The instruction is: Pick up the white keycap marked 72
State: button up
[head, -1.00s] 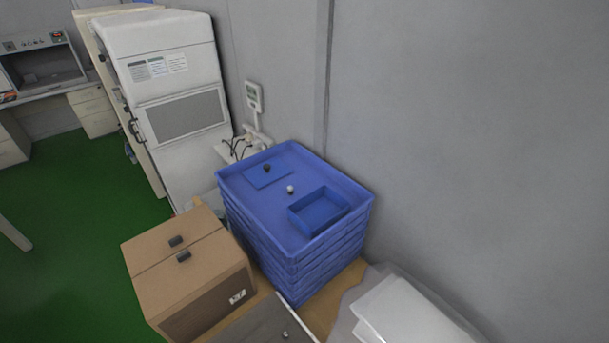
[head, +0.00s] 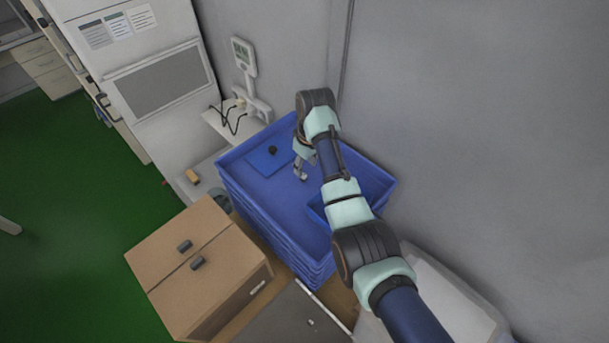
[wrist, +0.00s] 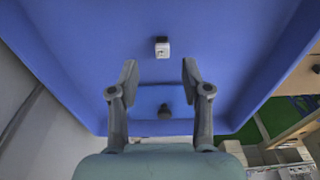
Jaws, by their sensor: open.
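The white keycap (wrist: 162,47) lies on the blue tray floor in the wrist view, with a small dark mark on it too small to read. My gripper (wrist: 160,68) is open and empty, its two fingers spread. The keycap shows just beyond the fingertips, roughly centred between them and apart from both. In the head view my gripper (head: 301,172) hangs down inside the top tray of the blue stack (head: 262,205). I cannot make out the keycap there; the gripper seems to hide it.
A dark knob-like piece (wrist: 164,112) sits on a flat blue plate (head: 264,162) in the tray. A small blue bin (head: 376,182) is partly behind my arm. The tray walls rise around. A cardboard box (head: 190,270) stands left, and the grey wall (head: 480,120) is close on the right.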

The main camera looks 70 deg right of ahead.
aim_at(304, 175)
jog(key=f, duration=0.5)
jog(key=shift+w+a, duration=0.1)
jog(key=shift+w, duration=0.15)
jog(key=c, duration=0.8)
